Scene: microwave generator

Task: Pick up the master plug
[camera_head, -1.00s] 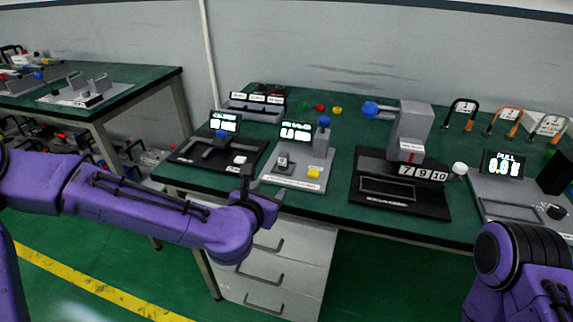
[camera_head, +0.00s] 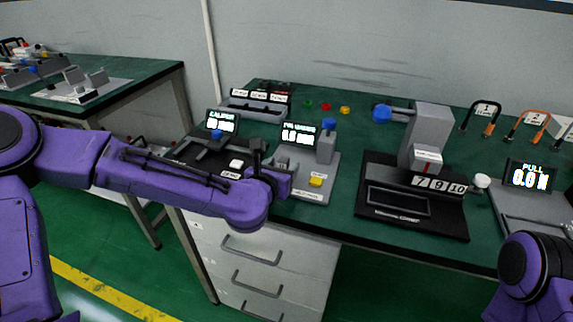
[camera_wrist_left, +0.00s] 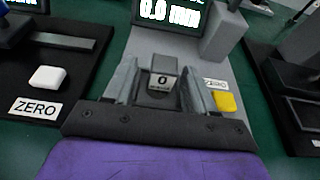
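The master plug (camera_wrist_left: 163,81) is a small dark grey block with a white label reading 0, on the grey pin gauge station (camera_head: 325,176). In the left wrist view it shows between the two fingers of my left gripper (camera_wrist_left: 160,90), with a gap on each side. I cannot tell whether the fingertips are down to its height. In the head view my left gripper (camera_head: 268,158) is at the station's left side and hides the plug. My left gripper is open and empty. My right arm shows at the lower right, but its gripper is out of view.
Left of the plug is the black caliper station with a white ZERO button (camera_wrist_left: 48,77). A yellow button (camera_wrist_left: 227,102) is close on the right. The station's display (camera_head: 298,134) stands behind. A black-based device with a grey column (camera_head: 430,135) is further right.

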